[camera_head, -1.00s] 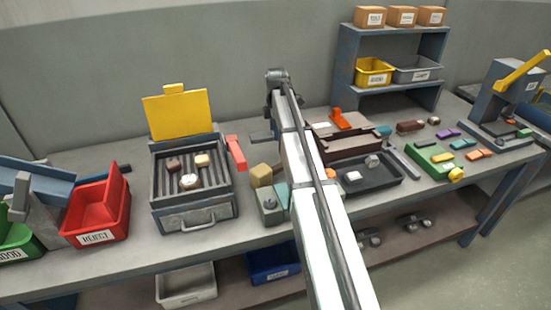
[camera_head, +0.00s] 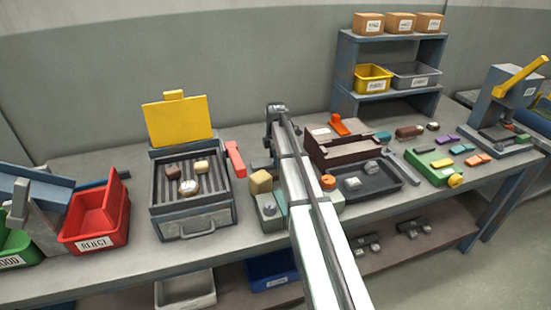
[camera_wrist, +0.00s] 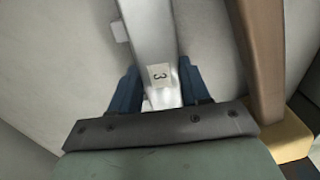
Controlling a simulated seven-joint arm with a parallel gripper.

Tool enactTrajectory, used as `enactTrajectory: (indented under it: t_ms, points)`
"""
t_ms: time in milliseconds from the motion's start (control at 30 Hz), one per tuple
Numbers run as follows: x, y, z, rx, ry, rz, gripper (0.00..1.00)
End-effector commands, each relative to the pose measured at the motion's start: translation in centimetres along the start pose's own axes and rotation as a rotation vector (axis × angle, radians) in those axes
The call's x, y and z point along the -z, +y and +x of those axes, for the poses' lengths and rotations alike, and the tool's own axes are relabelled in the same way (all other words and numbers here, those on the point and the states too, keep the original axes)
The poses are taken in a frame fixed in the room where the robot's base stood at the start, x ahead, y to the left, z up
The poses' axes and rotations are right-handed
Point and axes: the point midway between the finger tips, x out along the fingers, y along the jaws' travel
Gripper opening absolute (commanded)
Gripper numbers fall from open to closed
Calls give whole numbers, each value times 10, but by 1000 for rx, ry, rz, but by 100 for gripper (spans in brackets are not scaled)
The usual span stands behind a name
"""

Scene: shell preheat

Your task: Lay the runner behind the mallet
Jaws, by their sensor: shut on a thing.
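My gripper (camera_wrist: 158,70) is shut on a pale grey bar, which I take for the runner (camera_wrist: 150,30); it has a small "3" label and a tab on its left side. The bar runs between my two blue fingers and away up the wrist view, over a pale grey surface. The mallet shows as a tan block (camera_head: 261,182) in the head view, left of my arm. In the wrist view its brown handle (camera_wrist: 257,50) lies right of the runner, apart from it. My arm hides much of this spot in the head view; I cannot tell whether the runner touches the bench.
Right of my arm are a brown box (camera_head: 345,152) and a dark tray (camera_head: 385,188). The bench behind the mallet looks mostly clear.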

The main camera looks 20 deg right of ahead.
Motion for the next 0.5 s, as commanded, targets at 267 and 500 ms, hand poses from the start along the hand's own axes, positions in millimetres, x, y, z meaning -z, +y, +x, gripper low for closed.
enactTrajectory:
  t_ms: [267,500]
  points:
    - [0,0,0,-1,0,0,2]
    - [0,0,3,0,0,0,59]
